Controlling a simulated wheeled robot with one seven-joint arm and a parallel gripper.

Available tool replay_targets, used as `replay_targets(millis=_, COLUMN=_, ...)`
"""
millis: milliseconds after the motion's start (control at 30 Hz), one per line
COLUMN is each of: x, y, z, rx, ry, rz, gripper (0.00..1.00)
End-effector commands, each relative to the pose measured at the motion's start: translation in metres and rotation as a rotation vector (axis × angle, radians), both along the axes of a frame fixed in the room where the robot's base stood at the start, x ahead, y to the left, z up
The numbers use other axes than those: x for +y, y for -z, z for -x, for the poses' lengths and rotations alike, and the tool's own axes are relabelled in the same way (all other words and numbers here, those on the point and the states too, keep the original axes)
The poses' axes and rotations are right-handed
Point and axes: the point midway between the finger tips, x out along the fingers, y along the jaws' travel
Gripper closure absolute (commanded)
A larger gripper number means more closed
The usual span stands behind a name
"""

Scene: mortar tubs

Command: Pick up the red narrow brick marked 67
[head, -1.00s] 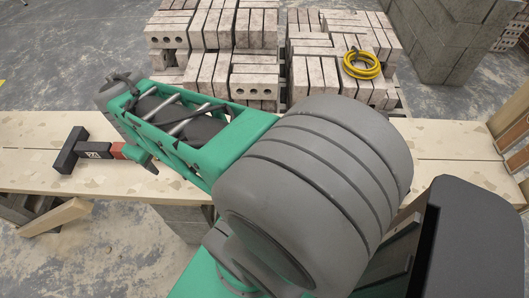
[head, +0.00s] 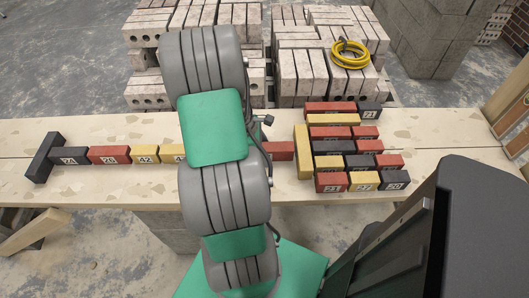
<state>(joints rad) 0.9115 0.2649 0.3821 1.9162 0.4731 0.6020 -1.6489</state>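Several red bricks lie on the pale plank bench, but I cannot read 67 on any of them. One red brick (head: 108,155) is in the row at the left, with a label too small to read surely. A plain-looking red brick (head: 281,151) sticks out right of my arm, partly hidden by it. In the right cluster are a long red brick (head: 330,107), a red brick (head: 330,132), a red brick (head: 389,161) and a front red brick (head: 331,182). My gripper is hidden behind my arm, so its fingers and any contact do not show.
Behind the bench (head: 445,150) stand stacked pale bricks (head: 295,75) with a yellow coiled hose (head: 350,54). The bench's right part is clear.

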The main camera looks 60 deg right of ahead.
Motion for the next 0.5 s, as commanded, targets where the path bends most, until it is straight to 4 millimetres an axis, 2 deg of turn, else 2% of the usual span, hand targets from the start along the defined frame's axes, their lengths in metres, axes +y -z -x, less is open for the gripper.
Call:
replay_targets(millis=200, x=-0.0003, y=0.0001, z=-0.0002, rx=-0.001, ry=-0.001, rz=0.002, gripper=0.36)
replay_targets(millis=500, x=0.0, y=-0.0001, z=-0.0004, rx=0.0, ry=0.0, rz=0.001, gripper=0.61)
